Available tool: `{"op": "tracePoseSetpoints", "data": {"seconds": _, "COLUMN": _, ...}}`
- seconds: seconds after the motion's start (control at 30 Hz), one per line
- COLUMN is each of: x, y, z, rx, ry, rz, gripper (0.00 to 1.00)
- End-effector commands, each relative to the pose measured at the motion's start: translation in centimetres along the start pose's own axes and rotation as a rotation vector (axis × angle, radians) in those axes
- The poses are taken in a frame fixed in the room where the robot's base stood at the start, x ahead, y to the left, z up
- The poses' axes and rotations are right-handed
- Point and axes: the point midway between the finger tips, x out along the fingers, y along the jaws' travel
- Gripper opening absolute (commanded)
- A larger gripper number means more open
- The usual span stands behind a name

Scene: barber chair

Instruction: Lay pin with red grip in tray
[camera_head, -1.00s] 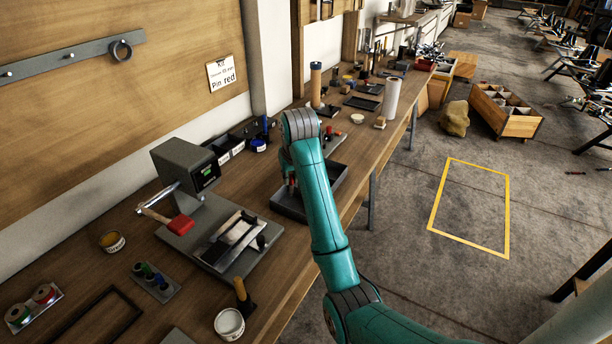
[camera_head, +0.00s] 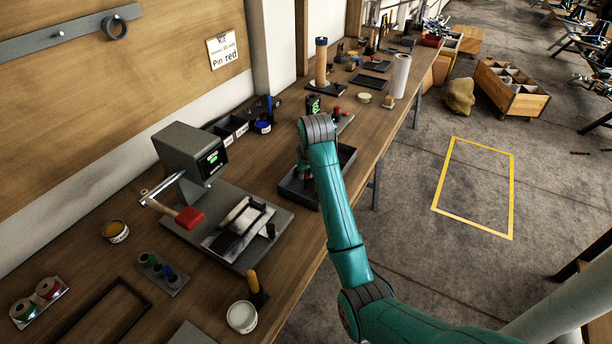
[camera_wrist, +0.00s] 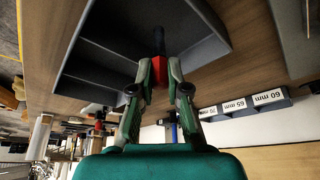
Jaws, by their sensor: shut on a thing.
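My gripper (camera_wrist: 158,88) is shut on the red grip of the pin (camera_wrist: 159,69). The pin's dark shaft (camera_wrist: 158,40) points away from the fingers, over the tray's inside. I cannot tell whether its tip touches the floor. The dark grey tray (camera_wrist: 203,50) surrounds the pin's far end in the wrist view. In the head view the tray (camera_head: 297,196) sits on the bench near its front edge. There my arm covers part of the tray and most of my gripper (camera_head: 303,168).
Labelled bins (camera_wrist: 245,104) stand behind the tray along the wall. A press with a red-handled lever (camera_head: 188,217) stands to its left. A cylinder on a stand (camera_head: 321,62) and a white roll (camera_head: 400,75) are farther along the bench. A sign (camera_head: 224,52) reads "Pin red".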

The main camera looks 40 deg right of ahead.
Motion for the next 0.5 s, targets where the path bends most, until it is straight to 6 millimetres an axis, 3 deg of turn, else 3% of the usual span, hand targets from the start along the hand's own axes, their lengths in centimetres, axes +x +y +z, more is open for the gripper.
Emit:
{"op": "tracePoseSetpoints", "data": {"seconds": 0.13, "x": 1.4, "y": 0.0, "z": 0.6, "rx": 0.000, "ry": 0.000, "rz": 0.000, "gripper": 0.00}}
{"op": "tracePoseSetpoints", "data": {"seconds": 0.47, "x": 1.7, "y": 0.0, "z": 0.7, "rx": 0.000, "ry": 0.001, "rz": 0.000, "gripper": 0.00}}
{"op": "tracePoseSetpoints", "data": {"seconds": 0.5, "x": 1.7, "y": 0.0, "z": 0.7, "rx": 0.000, "ry": 0.001, "rz": 0.000, "gripper": 0.17}}
